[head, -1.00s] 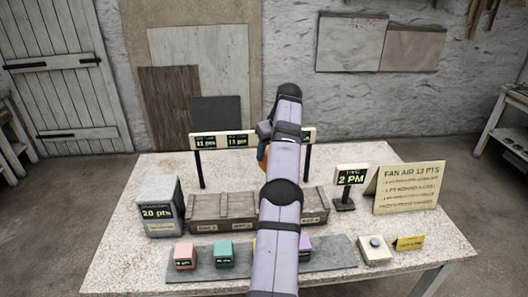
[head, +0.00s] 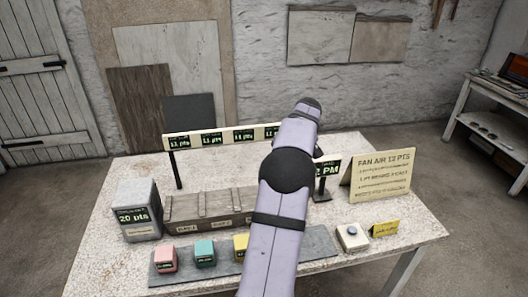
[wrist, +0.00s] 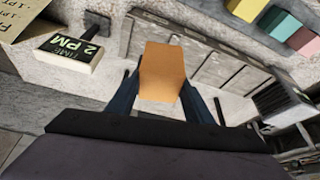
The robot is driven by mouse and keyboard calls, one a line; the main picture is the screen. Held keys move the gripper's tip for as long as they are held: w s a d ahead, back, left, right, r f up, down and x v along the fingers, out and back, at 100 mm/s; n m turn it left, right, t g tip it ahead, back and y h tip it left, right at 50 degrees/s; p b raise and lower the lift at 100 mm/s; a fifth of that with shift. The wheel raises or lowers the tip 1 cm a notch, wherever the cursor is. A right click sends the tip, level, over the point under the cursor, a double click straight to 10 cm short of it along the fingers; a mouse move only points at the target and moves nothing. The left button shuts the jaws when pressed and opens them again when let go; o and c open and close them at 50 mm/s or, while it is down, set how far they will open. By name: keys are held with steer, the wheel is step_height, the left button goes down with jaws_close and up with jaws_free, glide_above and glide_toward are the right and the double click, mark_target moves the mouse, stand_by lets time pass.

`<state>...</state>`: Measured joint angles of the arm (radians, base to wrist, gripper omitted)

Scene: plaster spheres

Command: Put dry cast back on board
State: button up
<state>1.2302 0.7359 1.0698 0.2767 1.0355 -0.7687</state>
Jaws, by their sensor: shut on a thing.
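My gripper (wrist: 165,92) is shut on an orange block (wrist: 165,72) in the wrist view, with a dark finger on each side of it. In the head view my arm hides the gripper and the orange block. A grey slate board (head: 190,276) lies along the table's front. On it stand a pink block (head: 164,259), a teal block (head: 204,252) and a yellow block (head: 241,246). The board's middle right is behind my arm. A grey wooden rack (head: 180,228) with slats and small labels stands behind the board; it also shows beneath the held block in the wrist view (wrist: 222,52).
A grey box reading "20 pts" (head: 137,212) stands left of the rack. A raised rail of small screens (head: 213,138) stands behind.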

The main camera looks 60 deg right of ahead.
steer(key=s+a+f+m, duration=0.1)
steer(key=s+f+m, duration=0.3)
steer(key=s, duration=0.7)
steer(key=s+a+f+m+g+h, duration=0.1)
steer(key=s+a+f+m+g, duration=0.3)
steer(key=f, duration=0.7)
steer(key=d+m+h, duration=0.1)
steer(key=d+m, duration=0.2)
steer(key=shift+w, duration=0.1)
steer(key=shift+f, duration=0.15)
steer(key=shift+f+b, duration=2.55)
steer(key=shift+f, duration=0.1)
steer(key=shift+f+b, duration=0.7)
steer(key=shift+b, duration=0.2)
steer(key=o, duration=1.5)
